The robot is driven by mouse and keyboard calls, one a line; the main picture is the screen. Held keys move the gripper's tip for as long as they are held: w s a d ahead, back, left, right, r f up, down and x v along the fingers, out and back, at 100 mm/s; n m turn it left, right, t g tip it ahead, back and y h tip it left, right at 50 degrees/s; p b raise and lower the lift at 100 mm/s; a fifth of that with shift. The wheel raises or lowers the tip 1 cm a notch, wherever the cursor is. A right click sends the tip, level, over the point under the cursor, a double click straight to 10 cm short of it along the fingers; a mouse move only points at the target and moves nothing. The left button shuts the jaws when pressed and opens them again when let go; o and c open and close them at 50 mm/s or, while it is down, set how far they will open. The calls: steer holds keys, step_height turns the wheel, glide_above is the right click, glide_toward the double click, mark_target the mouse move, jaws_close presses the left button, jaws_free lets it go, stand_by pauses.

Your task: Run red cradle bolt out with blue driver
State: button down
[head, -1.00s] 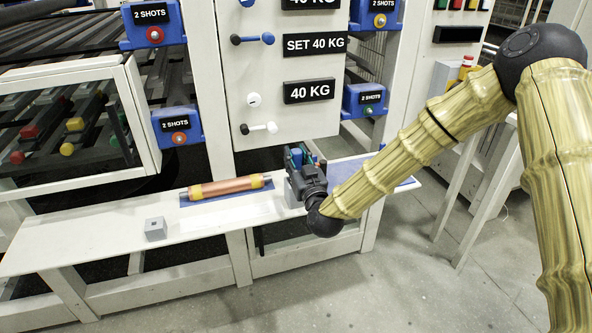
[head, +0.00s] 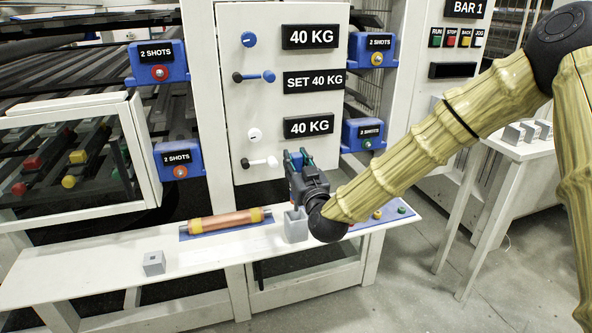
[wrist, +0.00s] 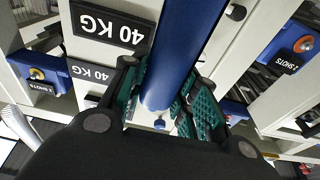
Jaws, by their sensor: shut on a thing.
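My gripper (head: 300,160) is shut on the blue driver, a thick blue cylinder (wrist: 183,45) between the teal finger pads in the wrist view. In the head view my gripper is just above and beside an open grey holder (head: 296,225) on the white shelf, and the driver is mostly hidden by the fingers. The red bolt (head: 159,72) is in the upper left blue cradle (head: 143,66), labelled 2 SHOTS, well to the left of and above my gripper. The other cradles have an orange bolt (head: 180,172), a yellow bolt (head: 377,59) and a green bolt (head: 367,144).
The white shelf (head: 100,276) bears a copper roller (head: 225,221) and a grey block with a hole (head: 154,263). A white panel with levers and 40 KG displays (head: 311,37) stands behind my gripper. A framed window door (head: 140,150) juts out at left.

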steer(key=shift+r, duration=0.15)
steer(key=c, duration=1.7)
jaws_free()
steer(key=c, duration=0.5)
steer(key=w+d+p, duration=0.1)
steer(key=d+p, duration=0.1)
steer(key=d, duration=0.3)
steer(key=w+d+p, duration=0.2)
steer(key=d, duration=0.4)
steer(key=w+d+f+p, duration=0.1)
steer(key=d, duration=0.5)
steer(key=shift+w+d+p, duration=0.25)
steer(key=shift+p, duration=0.15)
